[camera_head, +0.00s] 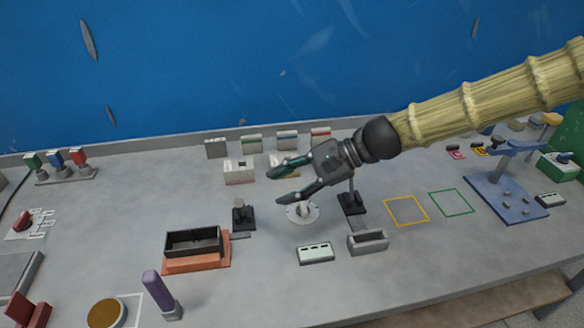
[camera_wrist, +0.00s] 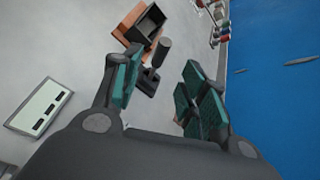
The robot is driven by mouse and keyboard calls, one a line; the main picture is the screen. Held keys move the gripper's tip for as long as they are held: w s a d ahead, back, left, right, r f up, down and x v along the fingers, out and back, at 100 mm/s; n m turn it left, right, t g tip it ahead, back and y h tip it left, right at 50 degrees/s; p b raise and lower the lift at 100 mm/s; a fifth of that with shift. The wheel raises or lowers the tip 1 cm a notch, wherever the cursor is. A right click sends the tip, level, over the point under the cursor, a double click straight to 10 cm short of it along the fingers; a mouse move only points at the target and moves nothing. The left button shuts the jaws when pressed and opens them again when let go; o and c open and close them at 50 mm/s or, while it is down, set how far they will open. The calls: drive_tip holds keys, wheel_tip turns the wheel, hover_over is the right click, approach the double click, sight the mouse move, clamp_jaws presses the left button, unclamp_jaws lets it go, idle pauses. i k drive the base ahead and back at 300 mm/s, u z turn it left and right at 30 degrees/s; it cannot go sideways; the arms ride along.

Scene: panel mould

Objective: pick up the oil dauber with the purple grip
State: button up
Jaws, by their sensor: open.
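The oil dauber with the purple grip (camera_head: 157,292) stands upright at the front left of the table in the head view, its purple handle above a small grey foot. I do not see it in the wrist view. My gripper (camera_head: 273,187) is open and empty above the middle of the table, well to the right of the dauber and farther back. In the wrist view its two green-padded fingers (camera_wrist: 163,80) stand apart.
A dark open box on an orange base (camera_head: 197,262) lies between the dauber and my gripper, with a dark knobbed post (camera_head: 243,214) beside it. A brown round disc (camera_head: 104,313) sits left of the dauber. A white panel (camera_head: 315,253) lies on the table to the right.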

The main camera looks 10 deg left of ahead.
sight(170, 308)
drive_tip(key=k, duration=1)
